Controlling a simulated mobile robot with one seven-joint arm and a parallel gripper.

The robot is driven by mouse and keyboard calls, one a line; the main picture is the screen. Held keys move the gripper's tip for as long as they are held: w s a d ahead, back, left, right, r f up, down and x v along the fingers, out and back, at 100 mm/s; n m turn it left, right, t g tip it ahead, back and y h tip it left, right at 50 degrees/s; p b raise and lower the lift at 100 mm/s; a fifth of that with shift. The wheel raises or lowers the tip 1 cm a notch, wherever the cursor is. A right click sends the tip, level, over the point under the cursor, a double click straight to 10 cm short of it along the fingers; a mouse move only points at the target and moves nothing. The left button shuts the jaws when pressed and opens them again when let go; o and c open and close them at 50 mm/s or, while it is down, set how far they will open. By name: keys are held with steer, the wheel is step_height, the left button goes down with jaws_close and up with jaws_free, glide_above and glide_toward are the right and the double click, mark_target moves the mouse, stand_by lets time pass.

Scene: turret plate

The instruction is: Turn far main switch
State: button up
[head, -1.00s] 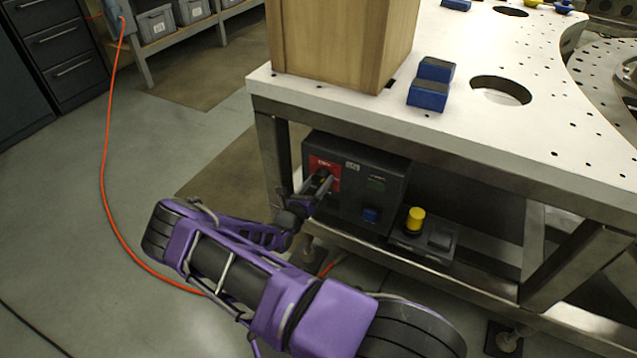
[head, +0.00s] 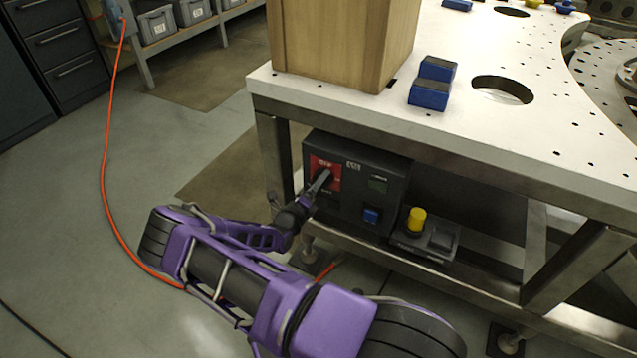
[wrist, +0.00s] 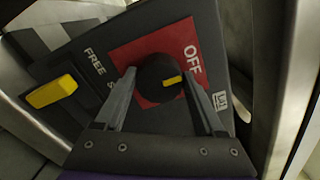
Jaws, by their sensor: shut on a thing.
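The main switch is a round black knob (wrist: 158,84) with a yellow mark, on a red plate (head: 324,170) on the front of a dark control box. My gripper (wrist: 160,76) is shut on the knob, with one finger on either side of it. In the wrist view the yellow mark points right, toward the side with the word OFF. In the head view my gripper (head: 322,181) reaches the red plate from the lower left, and its fingers mostly hide the knob.
The dark box (head: 393,165) sits on a low shelf under the white perforated table top (head: 540,135). A yellow button (head: 416,219) on a small box stands to its right. A table leg (head: 275,160) is close on the left. An orange cable (head: 106,180) crosses the floor.

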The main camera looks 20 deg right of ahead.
stand_by(0.5)
steer(key=o, duration=1.3)
steer(key=shift+o, duration=0.2)
steer(key=shift+a, duration=0.1)
steer(key=p+v, duration=0.1)
steer(key=v, duration=1.6)
steer(key=shift+s, duration=0.2)
steer(key=shift+r, duration=0.1)
